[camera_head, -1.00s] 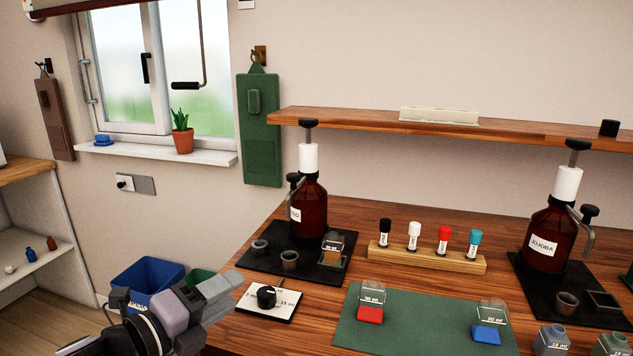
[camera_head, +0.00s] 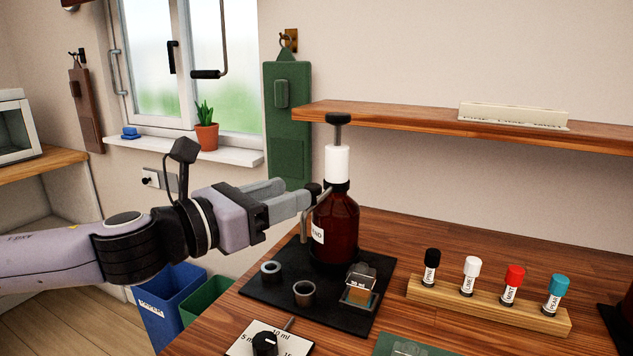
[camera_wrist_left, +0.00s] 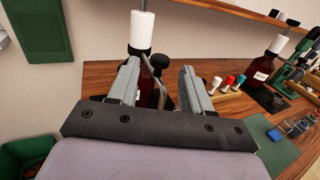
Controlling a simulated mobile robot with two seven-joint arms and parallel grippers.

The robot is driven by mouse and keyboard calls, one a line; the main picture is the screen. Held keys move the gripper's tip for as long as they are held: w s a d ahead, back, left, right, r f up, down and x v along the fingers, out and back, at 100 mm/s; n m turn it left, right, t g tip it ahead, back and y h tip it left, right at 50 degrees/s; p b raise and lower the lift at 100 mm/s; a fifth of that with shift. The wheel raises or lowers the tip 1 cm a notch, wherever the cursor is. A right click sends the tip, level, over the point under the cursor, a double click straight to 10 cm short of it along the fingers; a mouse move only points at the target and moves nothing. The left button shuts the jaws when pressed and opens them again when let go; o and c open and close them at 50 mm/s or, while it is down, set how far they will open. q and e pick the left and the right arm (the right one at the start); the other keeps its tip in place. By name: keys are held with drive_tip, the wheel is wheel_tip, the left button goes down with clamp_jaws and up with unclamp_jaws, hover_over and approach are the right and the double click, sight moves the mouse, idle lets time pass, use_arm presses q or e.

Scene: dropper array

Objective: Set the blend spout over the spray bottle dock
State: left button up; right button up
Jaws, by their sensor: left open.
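The blend dispenser is a brown bottle (camera_head: 337,228) with a white collar (camera_head: 337,163) and a black top knob. Its bent metal spout (camera_head: 304,222) hangs down on the left side, with a black knob (camera_head: 314,188) near it. On the black mat (camera_head: 262,287) are a grey ring holder (camera_head: 271,270), a grey cup (camera_head: 304,292) and a square holder (camera_head: 357,297) with a clear, amber-filled container. I cannot tell which is the spray bottle dock. My left gripper (camera_head: 306,198) is open beside the spout knob; the wrist view shows the knob (camera_wrist_left: 158,62) between the fingers. My right gripper is out of view.
A dial plate (camera_head: 265,342) lies in front of the mat. A wooden rack (camera_head: 487,303) with several capped vials stands to the right. A shelf (camera_head: 400,124) runs behind the bottle. Blue (camera_head: 168,303) and green (camera_head: 207,299) bins stand below on the left.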

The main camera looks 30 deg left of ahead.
sight(313, 185)
use_arm(q)
drive_tip(key=shift+p+x, duration=0.8)
drive_tip(key=shift+x, duration=2.25)
clamp_jaws()
